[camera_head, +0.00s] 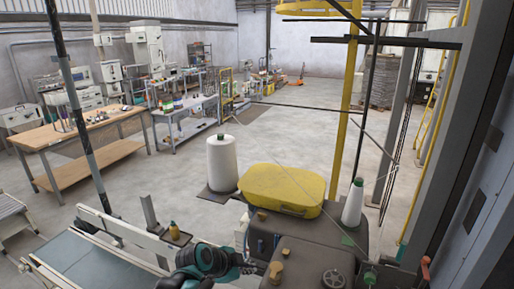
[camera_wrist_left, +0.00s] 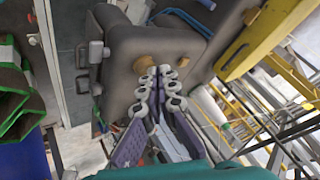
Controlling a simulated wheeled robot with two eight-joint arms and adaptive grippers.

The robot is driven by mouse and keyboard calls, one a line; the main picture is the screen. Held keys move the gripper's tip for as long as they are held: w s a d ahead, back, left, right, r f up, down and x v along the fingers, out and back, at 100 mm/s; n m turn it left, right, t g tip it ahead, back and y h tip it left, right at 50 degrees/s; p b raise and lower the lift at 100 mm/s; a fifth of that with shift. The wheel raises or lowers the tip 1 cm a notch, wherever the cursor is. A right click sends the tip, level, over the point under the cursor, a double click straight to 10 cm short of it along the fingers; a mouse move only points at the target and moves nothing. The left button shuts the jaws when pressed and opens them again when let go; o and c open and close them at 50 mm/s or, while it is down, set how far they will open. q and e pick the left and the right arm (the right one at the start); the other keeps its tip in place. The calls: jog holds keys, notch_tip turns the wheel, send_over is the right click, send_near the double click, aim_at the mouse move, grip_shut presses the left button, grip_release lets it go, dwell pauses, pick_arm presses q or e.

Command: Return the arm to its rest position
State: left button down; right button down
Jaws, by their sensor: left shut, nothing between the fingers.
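My left arm (camera_head: 205,260) enters at the bottom of the head view, teal and black. Its gripper (camera_head: 252,266) is beside the dark grey machine housing (camera_head: 308,256). In the left wrist view the gripper (camera_wrist_left: 160,75) has its jointed grey fingers together, with nothing between them. The fingertips point at the grey housing (camera_wrist_left: 124,68), close to a round tan knob (camera_wrist_left: 147,61). I cannot tell whether they touch it. My right gripper is in neither view.
A conveyor (camera_head: 85,262) runs at the lower left. A yellow cover (camera_head: 280,188), a white thread cone (camera_head: 353,205) and a large white spool (camera_head: 222,165) stand around the machine. A yellow post (camera_head: 341,110) rises behind. Open floor lies beyond, with a wooden workbench (camera_head: 80,130) at left.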

pick_arm(q)
jog(key=s+a+f+n+y+b, duration=0.3)
jog(key=s+a+f+n+b, duration=0.5)
jog(key=s+f+b, duration=0.2)
jog(key=s+a+f+n+t+y+b, duration=0.1)
jog(key=s+a+f+n+y+b, duration=0.1)
jog(key=s+a+f+n+b, duration=0.5)
jog(key=s+f+n+b, duration=0.1)
jog(key=s+f+b, duration=0.3)
jog(key=b, duration=0.1)
jog(key=shift+s+a+f+y, duration=0.2)
jog(key=shift+a+f+y, duration=0.15)
jog(key=shift+a+y, duration=0.05)
